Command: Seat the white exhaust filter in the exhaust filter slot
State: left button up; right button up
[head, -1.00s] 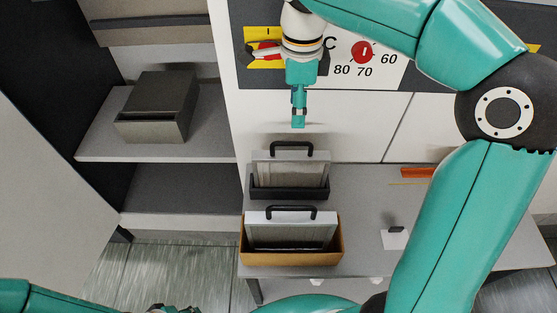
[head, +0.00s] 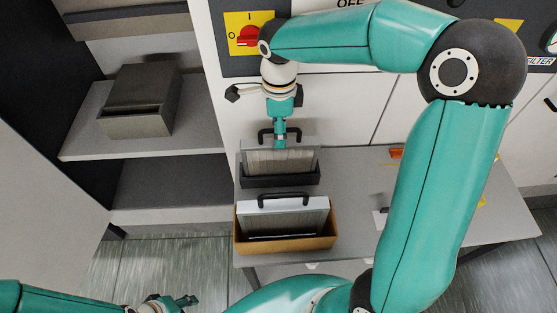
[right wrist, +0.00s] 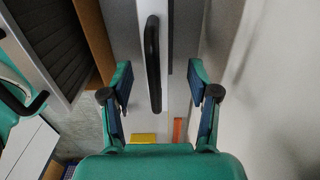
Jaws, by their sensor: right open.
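A filter with a light frame, pleated face and black handle (head: 280,160) stands upright in a black tray (head: 280,181) on the table. A second, white-framed filter (head: 284,216) with a black handle stands in a brown box (head: 285,244) in front of it. I cannot tell for certain which is the exhaust filter. My right gripper (head: 280,142) points down over the rear filter. In the right wrist view its open fingers (right wrist: 159,78) stand either side of the black handle (right wrist: 153,62), apart from it. My left gripper (head: 178,301) is at the bottom edge, its jaws unclear. I cannot identify the slot.
A dark grey box (head: 140,122) sits on a grey shelf (head: 88,150) inside the open cabinet at left. A white panel with a red switch (head: 248,37) rises behind the table (head: 345,240). My right arm covers part of the table's right side.

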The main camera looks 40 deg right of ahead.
aim_at(280, 157)
notch_tip(280, 157, down, 5)
jog(key=shift+s+p, duration=0.15)
jog(key=shift+p, duration=0.45)
jog(key=shift+a, duration=0.1)
grip_shut()
